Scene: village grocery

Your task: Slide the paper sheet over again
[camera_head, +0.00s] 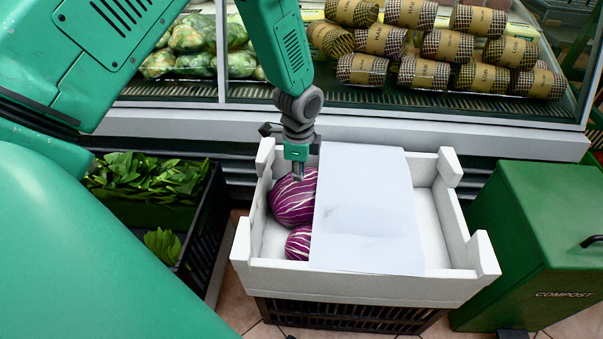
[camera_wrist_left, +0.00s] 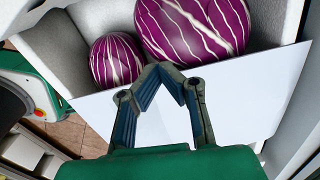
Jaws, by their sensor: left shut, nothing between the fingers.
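A white paper sheet (camera_head: 370,210) lies over the middle of a white crate (camera_head: 350,284), reaching from its back rim to its front. Two purple-and-white striped round vegetables show uncovered left of the sheet, a larger one (camera_head: 293,200) behind a smaller one (camera_head: 298,244). My left gripper (camera_head: 298,176) points down at the sheet's back left edge, above the larger vegetable. In the left wrist view its fingers (camera_wrist_left: 161,70) meet, empty, in front of the sheet (camera_wrist_left: 243,97). I cannot tell whether they touch it. What lies under the sheet is hidden. My right gripper is not in view.
A black crate of leafy greens (camera_head: 150,180) stands to the left, and a green compost bin (camera_head: 540,225) to the right. A glass-fronted display (camera_head: 400,110) with wrapped goods runs behind. The crate's right end shows a bare floor strip.

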